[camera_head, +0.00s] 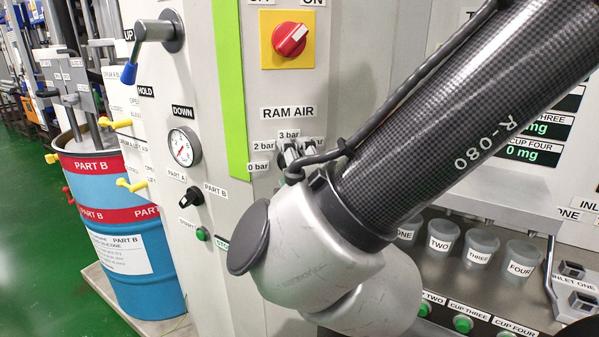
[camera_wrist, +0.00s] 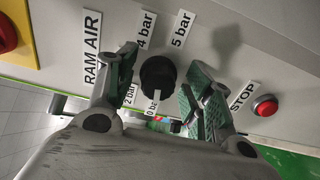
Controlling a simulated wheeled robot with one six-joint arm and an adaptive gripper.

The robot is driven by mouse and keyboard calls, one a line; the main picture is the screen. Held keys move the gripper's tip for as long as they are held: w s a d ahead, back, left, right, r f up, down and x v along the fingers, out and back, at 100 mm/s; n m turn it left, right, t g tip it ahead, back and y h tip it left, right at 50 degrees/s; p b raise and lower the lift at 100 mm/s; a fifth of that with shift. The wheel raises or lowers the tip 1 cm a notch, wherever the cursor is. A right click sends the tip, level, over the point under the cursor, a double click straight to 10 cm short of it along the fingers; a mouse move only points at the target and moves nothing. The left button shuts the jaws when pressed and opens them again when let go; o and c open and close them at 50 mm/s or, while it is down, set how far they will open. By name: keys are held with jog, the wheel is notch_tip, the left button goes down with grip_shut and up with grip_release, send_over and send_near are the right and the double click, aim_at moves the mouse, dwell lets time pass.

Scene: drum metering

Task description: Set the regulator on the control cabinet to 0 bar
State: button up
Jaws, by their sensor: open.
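The regulator's black round knob (camera_wrist: 158,76) shows in the wrist view on the cabinet face, among labels for 0, 2, 4 and 5 bar. The 0 bar label (camera_wrist: 152,103) is close below it. My gripper (camera_wrist: 162,62) is open, with one finger on each side of the knob. I see gaps beside the knob, so the fingers do not appear to grip it. In the head view, the control cabinet (camera_head: 346,50) carries the RAM AIR label and bar labels; my arm and gripper hide the knob.
A red switch on a yellow plate (camera_head: 288,40) is above the regulator. A gauge (camera_head: 184,147), a blue-tipped lever (camera_head: 152,38) and a black selector (camera_head: 191,197) are to the left. A red STOP button (camera_wrist: 265,105) is right of my gripper. Labelled cups (camera_head: 480,246) stand at right.

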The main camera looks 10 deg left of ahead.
jog(key=v, duration=1.2)
jog(key=shift+a, duration=0.1)
